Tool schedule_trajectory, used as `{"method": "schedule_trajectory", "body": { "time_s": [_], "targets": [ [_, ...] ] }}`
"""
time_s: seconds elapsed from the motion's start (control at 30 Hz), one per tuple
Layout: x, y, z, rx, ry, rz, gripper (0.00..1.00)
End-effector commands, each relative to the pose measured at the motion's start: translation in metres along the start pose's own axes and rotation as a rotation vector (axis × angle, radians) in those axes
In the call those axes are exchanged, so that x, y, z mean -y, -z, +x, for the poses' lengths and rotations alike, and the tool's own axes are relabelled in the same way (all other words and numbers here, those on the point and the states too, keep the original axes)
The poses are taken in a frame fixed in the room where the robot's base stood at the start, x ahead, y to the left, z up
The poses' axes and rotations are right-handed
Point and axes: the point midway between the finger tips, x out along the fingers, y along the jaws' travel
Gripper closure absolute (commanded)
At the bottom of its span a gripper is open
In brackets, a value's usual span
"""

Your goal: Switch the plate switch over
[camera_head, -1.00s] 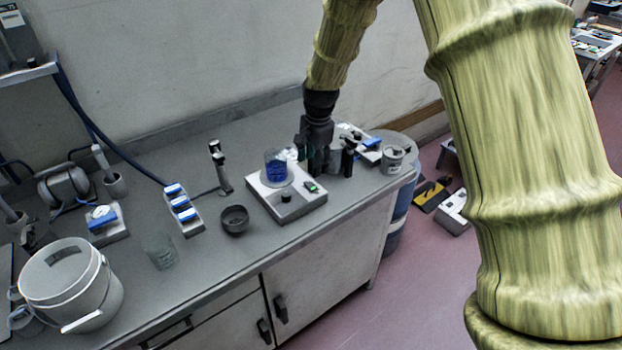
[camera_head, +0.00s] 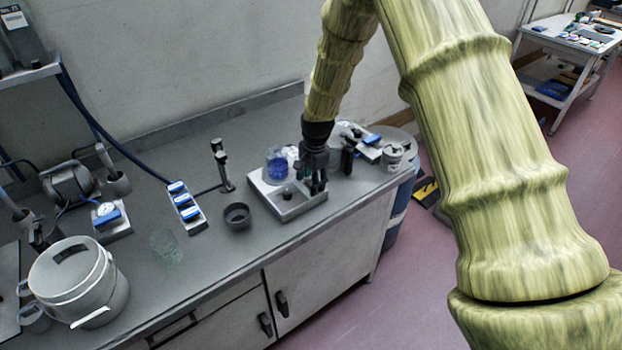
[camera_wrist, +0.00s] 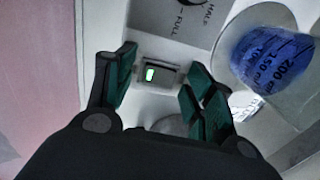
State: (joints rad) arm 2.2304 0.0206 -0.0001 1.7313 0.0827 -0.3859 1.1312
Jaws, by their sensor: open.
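The plate switch (camera_wrist: 150,74) is a small rocker with a lit green part, set in a grey frame on the light hot plate (camera_wrist: 110,15). In the head view the hot plate (camera_head: 289,213) sits on the bench, and my gripper hides the switch there. My gripper (camera_wrist: 160,76) is open, with one green-padded finger on each side of the switch in the wrist view. I cannot tell whether it touches the switch. In the head view my gripper (camera_head: 315,186) is low over the plate's right side.
A beaker of blue liquid (camera_head: 277,166) stands on the plate, close to my right finger in the wrist view (camera_wrist: 268,60). A dial knob (camera_head: 287,193) is beside the switch. A dark bowl (camera_head: 237,216) and a black bottle (camera_head: 347,160) stand near the plate.

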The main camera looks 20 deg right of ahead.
Motion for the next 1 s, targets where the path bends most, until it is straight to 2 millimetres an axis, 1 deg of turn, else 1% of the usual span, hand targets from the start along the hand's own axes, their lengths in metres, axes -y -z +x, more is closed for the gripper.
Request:
{"method": "schedule_trajectory", "body": {
  "time_s": [0.17, 0.3, 0.37, 0.4, 0.43, 0.57, 1.0],
  "targets": [
    [0.0, 0.0, 0.0, 0.0, 0.0, 0.0, 0.46],
    [0.0, 0.0, 0.0, 0.0, 0.0, 0.0, 0.72],
    [-0.0001, 0.0, 0.0, 0.0, 0.0, 0.0, 0.83],
    [-0.0001, 0.0, 0.0, 0.0, 0.0, 0.0, 0.9],
    [-0.0001, 0.0, 0.0, 0.0, 0.0, 0.0, 0.92],
    [0.0002, 0.0, -0.0001, -0.001, -0.006, -0.001, 0.92],
    [0.0037, 0.0003, 0.0006, -0.001, -0.129, -0.001, 0.92]
  ]
}}
